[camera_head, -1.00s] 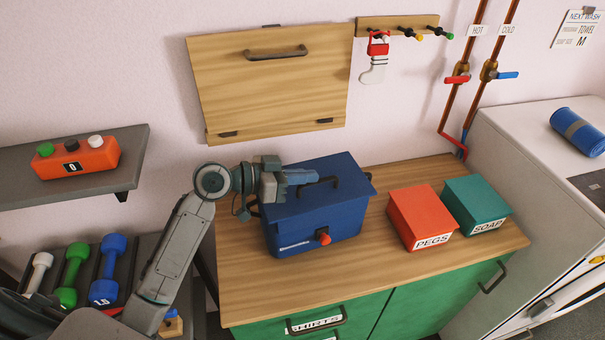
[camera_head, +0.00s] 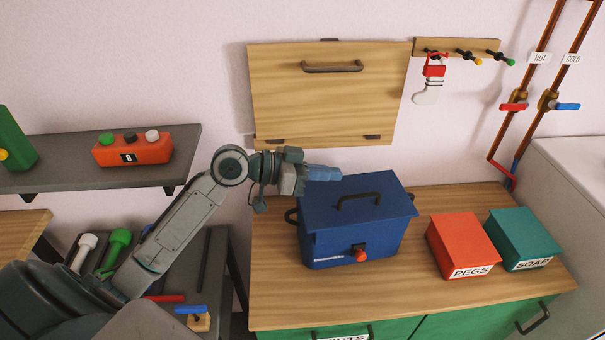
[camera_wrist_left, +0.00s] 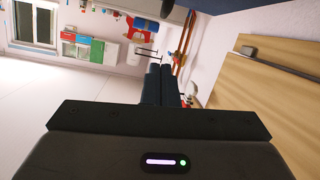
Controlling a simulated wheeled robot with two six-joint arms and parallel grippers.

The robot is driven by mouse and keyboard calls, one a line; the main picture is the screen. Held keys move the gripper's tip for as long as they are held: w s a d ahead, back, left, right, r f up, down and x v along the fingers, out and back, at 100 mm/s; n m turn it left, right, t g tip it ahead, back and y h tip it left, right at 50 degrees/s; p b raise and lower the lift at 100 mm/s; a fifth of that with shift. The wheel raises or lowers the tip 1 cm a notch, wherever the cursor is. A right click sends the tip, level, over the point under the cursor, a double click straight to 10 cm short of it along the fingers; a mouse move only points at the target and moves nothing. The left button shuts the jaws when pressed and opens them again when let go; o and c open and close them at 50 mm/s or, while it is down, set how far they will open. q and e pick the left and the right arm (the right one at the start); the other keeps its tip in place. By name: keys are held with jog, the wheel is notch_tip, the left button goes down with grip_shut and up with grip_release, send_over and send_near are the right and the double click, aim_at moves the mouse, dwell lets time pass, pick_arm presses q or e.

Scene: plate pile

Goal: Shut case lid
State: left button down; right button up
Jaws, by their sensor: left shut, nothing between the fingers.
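The blue case (camera_head: 350,235) stands on the wooden counter, with a red knob on its front. Its blue lid (camera_head: 365,208) has a dark handle on top and lies down over the box. My left gripper (camera_head: 338,173) is shut and empty, above the back left part of the lid. It looks clear of the lid, though the exact gap is hard to judge. In the left wrist view the shut fingers (camera_wrist_left: 160,85) point away over open room. My right gripper is not in view.
A red PEGS box (camera_head: 462,245) and a teal SOAP box (camera_head: 523,238) stand right of the case. A wooden wall panel (camera_head: 322,100) hangs behind my gripper. A grey shelf (camera_head: 60,180) with an orange button box (camera_head: 132,147) is at left.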

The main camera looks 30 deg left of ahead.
pick_arm(q)
jog(key=shift+b+v, duration=1.05)
jog(key=shift+v, duration=1.7)
jog(key=shift+d+r, duration=0.1)
